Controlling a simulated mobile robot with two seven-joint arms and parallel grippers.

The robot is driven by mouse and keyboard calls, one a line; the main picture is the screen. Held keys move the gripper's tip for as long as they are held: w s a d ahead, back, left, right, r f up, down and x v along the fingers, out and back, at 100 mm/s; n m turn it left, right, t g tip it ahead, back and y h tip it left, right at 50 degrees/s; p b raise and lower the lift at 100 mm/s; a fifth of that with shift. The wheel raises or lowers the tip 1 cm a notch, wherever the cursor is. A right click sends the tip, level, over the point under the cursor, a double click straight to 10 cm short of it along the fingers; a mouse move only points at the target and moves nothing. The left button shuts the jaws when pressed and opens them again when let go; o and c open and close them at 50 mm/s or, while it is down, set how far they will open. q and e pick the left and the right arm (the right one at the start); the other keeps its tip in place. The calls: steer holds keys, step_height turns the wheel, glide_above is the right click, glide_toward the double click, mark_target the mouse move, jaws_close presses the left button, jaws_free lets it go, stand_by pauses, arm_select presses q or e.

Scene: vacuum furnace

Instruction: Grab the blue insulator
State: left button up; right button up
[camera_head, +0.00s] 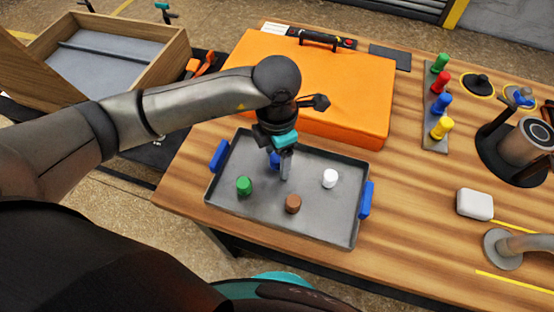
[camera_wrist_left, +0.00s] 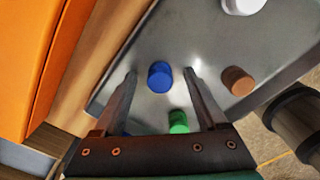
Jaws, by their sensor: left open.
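The blue insulator (camera_head: 274,160) stands on the grey metal tray (camera_head: 318,220), partly hidden behind my left gripper in the head view. My left gripper (camera_head: 284,172) points down over the tray. In the left wrist view, the blue insulator (camera_wrist_left: 160,76) shows between the two open fingertips (camera_wrist_left: 160,73), with a gap on each side. I cannot tell how far below the tips it is. A green insulator (camera_head: 244,186), a brown one (camera_head: 293,204) and a white one (camera_head: 330,178) stand apart on the same tray. My right gripper is not in view.
An orange case (camera_head: 330,85) lies behind the tray. A rack (camera_head: 435,125) with red, green, blue and yellow pieces stands to the right, near a white box (camera_head: 475,204). The tray has blue handles (camera_head: 366,200). Bare wooden table lies right of the tray.

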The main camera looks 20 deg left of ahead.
arm_select(q)
steer(key=shift+f, duration=0.15)
steer(key=shift+c, duration=0.2)
jaws_close()
stand_by(0.3)
